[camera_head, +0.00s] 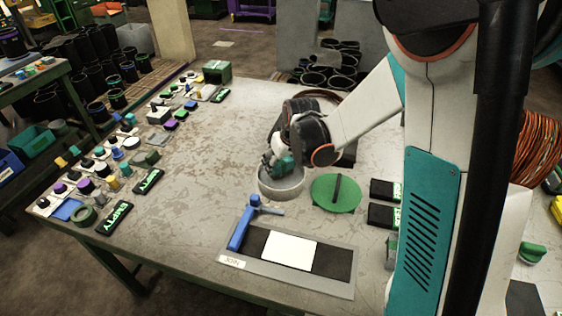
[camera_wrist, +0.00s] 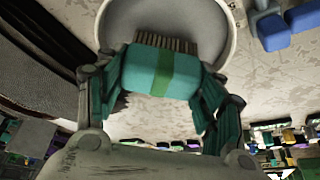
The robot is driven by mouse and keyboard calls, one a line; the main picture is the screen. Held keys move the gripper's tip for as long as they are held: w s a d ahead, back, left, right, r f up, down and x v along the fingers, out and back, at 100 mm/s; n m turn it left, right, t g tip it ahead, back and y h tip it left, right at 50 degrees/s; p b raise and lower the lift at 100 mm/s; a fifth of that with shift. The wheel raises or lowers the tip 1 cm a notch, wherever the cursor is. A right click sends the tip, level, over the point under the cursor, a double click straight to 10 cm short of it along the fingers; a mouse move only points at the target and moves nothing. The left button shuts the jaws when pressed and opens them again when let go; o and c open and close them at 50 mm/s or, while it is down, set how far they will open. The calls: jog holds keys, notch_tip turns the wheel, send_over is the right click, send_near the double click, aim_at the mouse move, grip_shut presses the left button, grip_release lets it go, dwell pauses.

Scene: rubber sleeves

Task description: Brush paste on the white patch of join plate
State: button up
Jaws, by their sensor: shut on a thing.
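My gripper (camera_head: 279,163) is shut on a teal brush (camera_wrist: 150,72) with a green stripe. Its brown bristles (camera_wrist: 168,44) point into the round grey-white pot (camera_head: 282,190), which also shows in the wrist view (camera_wrist: 233,45). In the wrist view the bristles overlap the pot's opening; whether they touch paste cannot be told. The join plate (camera_head: 339,289) lies flat near the table's front edge. Its white patch (camera_head: 290,250) is a plain rectangle between dark areas. A blue clamp-like piece (camera_head: 240,232) sits at the plate's left end.
A round green lid (camera_head: 325,202) with a dark handle lies right of the pot. Dark label boxes (camera_head: 382,215) stand beyond it. Small coloured parts and more label boxes (camera_head: 148,181) line the left edge. The table (camera_head: 200,205) between them and the pot is clear.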

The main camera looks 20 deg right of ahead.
aim_at(281, 161)
jog(key=shift+f+b, duration=0.35)
jog(key=shift+f, duration=0.05)
dwell(1.3)
jog(key=shift+r+p, duration=2.5)
jog(key=shift+r, duration=1.05)
jog(key=shift+s+f, duration=0.1)
